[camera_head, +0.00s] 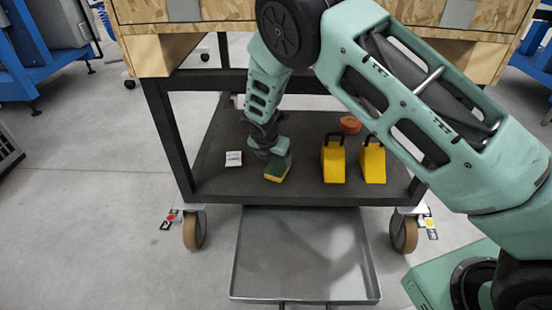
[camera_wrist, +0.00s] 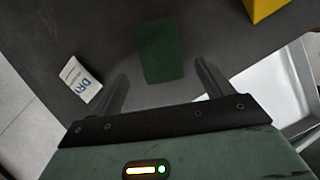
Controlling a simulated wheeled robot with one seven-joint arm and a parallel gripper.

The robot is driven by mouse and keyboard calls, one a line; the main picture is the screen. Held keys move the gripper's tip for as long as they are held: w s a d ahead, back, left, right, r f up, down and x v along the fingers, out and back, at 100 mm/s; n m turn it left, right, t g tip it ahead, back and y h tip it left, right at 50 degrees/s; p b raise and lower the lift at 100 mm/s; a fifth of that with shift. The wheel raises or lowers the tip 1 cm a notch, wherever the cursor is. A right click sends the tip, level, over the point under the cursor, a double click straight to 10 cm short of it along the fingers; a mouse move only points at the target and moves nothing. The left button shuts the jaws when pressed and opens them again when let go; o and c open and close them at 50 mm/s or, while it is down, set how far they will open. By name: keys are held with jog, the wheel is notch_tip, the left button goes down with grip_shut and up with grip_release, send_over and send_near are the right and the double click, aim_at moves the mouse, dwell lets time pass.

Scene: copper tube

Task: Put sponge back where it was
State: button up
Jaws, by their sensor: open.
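The sponge (camera_head: 277,169) is green with a yellow side. It rests on the dark lower shelf (camera_head: 222,180) of the cart, near the front edge. In the wrist view the sponge's green face (camera_wrist: 160,50) lies ahead of and between my two fingertips. My gripper (camera_wrist: 162,70) is open, with a finger to each side and no visible contact. In the head view my gripper (camera_head: 269,153) is just above and behind the sponge; the fingers are partly hard to make out there.
A white card marked DRY (camera_head: 233,158) lies left of the sponge; it also shows in the wrist view (camera_wrist: 80,79). Two yellow wedges (camera_head: 333,163) (camera_head: 373,163) stand to the right, with an orange-red object (camera_head: 350,124) behind. A metal tray (camera_head: 303,256) is below the front edge.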

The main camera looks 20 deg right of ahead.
jog(key=s+a+r+m+g+y+p, duration=0.1)
jog(key=s+a+r+m, duration=0.25)
jog(key=s+r, duration=0.35)
jog(key=s+a+r+m+g+y+p, duration=0.1)
jog(key=s+a+r+m, duration=0.1)
jog(key=s+r+m, duration=0.95)
jog(key=s+r, duration=0.1)
jog(key=s, duration=0.7)
jog(key=s+d+r+m+g+y, duration=0.1)
jog(key=s+r+m, duration=0.4)
jog(key=s, duration=0.8)
jog(key=shift+s+d+r+y, duration=0.25)
jog(key=shift+s+r+y, duration=0.05)
jog(key=shift+r, duration=0.55)
